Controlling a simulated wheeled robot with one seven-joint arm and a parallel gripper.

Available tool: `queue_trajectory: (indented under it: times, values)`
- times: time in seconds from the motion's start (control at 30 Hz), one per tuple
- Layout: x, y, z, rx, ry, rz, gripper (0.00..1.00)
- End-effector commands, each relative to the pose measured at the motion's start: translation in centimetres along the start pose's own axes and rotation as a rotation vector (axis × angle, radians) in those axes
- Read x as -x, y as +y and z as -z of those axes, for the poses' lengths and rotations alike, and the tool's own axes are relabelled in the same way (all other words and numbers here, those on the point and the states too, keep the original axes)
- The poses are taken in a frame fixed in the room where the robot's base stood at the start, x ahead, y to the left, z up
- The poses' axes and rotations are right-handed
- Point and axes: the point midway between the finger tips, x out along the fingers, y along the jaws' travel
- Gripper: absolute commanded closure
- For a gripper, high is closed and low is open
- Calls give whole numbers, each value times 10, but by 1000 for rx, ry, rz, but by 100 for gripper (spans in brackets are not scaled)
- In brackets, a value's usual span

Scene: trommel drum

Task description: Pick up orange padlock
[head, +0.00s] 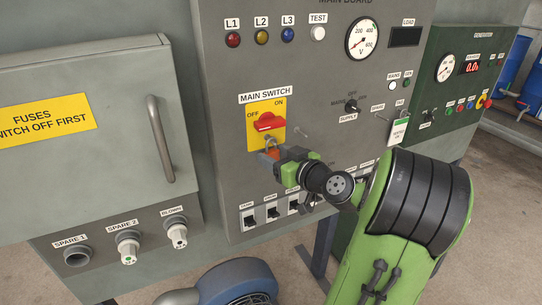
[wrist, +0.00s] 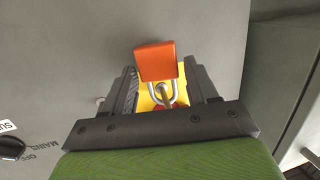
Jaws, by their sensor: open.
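The orange padlock (wrist: 157,62) hangs by its metal shackle on the yellow main switch plate, below the red handle (head: 269,122). In the head view the padlock (head: 272,153) is partly hidden by my gripper (head: 266,158). In the wrist view my gripper (wrist: 168,85) is open, with one dark finger on each side of the padlock. Gaps show between the fingers and the padlock body, and I cannot tell whether either finger touches it.
A row of small breakers (head: 272,213) sits below my gripper on the grey board. A fuse box door with a handle (head: 160,138) is at the left. A green generator panel (head: 462,90) is at the right. A blue motor-like machine (head: 235,280) stands low in front.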

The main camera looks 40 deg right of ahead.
Motion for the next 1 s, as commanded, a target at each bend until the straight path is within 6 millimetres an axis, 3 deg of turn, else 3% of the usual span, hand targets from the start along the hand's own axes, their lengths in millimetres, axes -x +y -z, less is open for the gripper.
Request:
queue_trajectory:
  times: [0.27,0.57,0.8,1.0]
  values:
    - [-6,0,0,1,0,-2,44]
    - [-6,0,0,1,0,-1,89]
    - [-6,0,2,1,0,-1,90]
    - [2,1,16,1,0,-4,90]
